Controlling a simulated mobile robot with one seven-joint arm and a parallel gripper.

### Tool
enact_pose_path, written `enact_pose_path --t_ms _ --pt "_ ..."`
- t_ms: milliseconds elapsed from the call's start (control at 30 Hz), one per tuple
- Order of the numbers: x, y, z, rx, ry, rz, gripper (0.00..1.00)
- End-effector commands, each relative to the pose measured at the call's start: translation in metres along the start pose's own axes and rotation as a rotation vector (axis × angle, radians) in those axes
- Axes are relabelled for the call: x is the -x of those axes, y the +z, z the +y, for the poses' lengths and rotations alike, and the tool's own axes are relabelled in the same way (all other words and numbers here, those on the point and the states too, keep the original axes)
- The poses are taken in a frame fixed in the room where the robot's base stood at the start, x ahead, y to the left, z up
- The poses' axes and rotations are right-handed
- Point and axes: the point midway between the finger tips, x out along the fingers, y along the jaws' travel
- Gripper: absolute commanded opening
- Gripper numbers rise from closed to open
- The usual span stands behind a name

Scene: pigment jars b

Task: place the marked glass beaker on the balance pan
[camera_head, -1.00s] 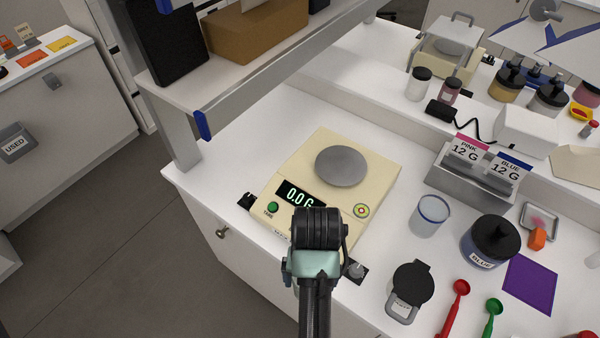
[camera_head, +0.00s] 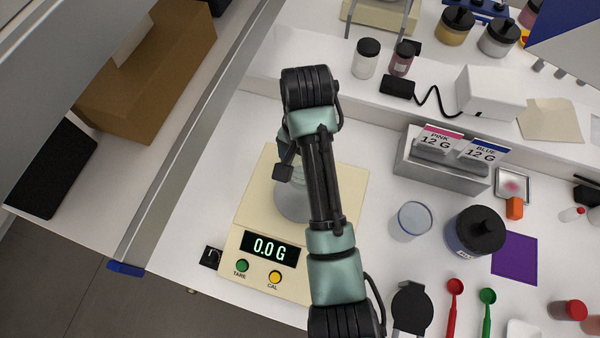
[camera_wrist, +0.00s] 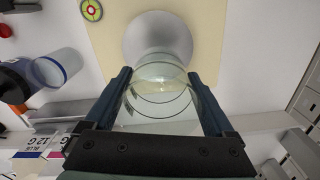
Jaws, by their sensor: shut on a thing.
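My gripper (camera_wrist: 159,74) is shut on a clear glass beaker (camera_wrist: 161,98), with one finger on each side of it. In the wrist view the beaker overlaps the near part of the round grey balance pan (camera_wrist: 158,32). In the head view my arm hides much of the beaker and pan; my gripper (camera_head: 285,172) is over the cream balance (camera_head: 262,218). The display (camera_head: 270,248) reads 0.0 G. I cannot tell whether the beaker touches the pan.
A second, blue-rimmed beaker (camera_head: 412,221) stands right of the balance, next to a dark-lidded blue jar (camera_head: 474,233). A grey card holder (camera_head: 445,165) stands behind them. A shelf with a brown box (camera_head: 150,80) is at left. Red (camera_head: 452,305) and green scoops (camera_head: 485,310) lie at front right.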

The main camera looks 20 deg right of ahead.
Motion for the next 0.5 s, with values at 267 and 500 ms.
enact_pose_path --t_ms 267,500 --pt "-0.042 0.001 0.001 0.002 0.002 -0.002 0.27" --pt "-0.072 0.001 0.002 0.002 0.002 -0.003 0.27"
